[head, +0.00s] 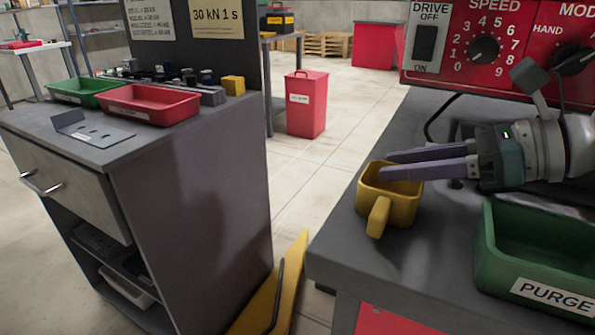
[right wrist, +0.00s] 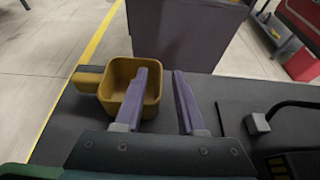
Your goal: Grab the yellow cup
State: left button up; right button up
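The yellow cup (head: 401,208) stands upright on the grey machine table, near its left edge. It is squarish and open at the top, with a block handle toward the camera in the head view. In the right wrist view the cup (right wrist: 107,92) has its handle pointing left. My right gripper (head: 383,164) reaches in from the right, with its purple fingers at the cup's rim. In the right wrist view the gripper (right wrist: 160,73) is open. One finger overlaps the cup's opening and the other is outside its right wall, with a gap. My left gripper is not in view.
A green PURGE bin (head: 487,262) stands on the table just right of the cup. The red control panel (head: 460,40) rises behind. A grey cabinet (head: 190,205) with a red tray (head: 147,103) and a green tray (head: 75,97) stands at left, across a floor gap.

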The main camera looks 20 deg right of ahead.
jog(key=shift+w+a+f, duration=0.15)
jog(key=shift+w+a, duration=0.15)
jog(key=shift+w, duration=0.15)
grip_shut()
dwell(1.1)
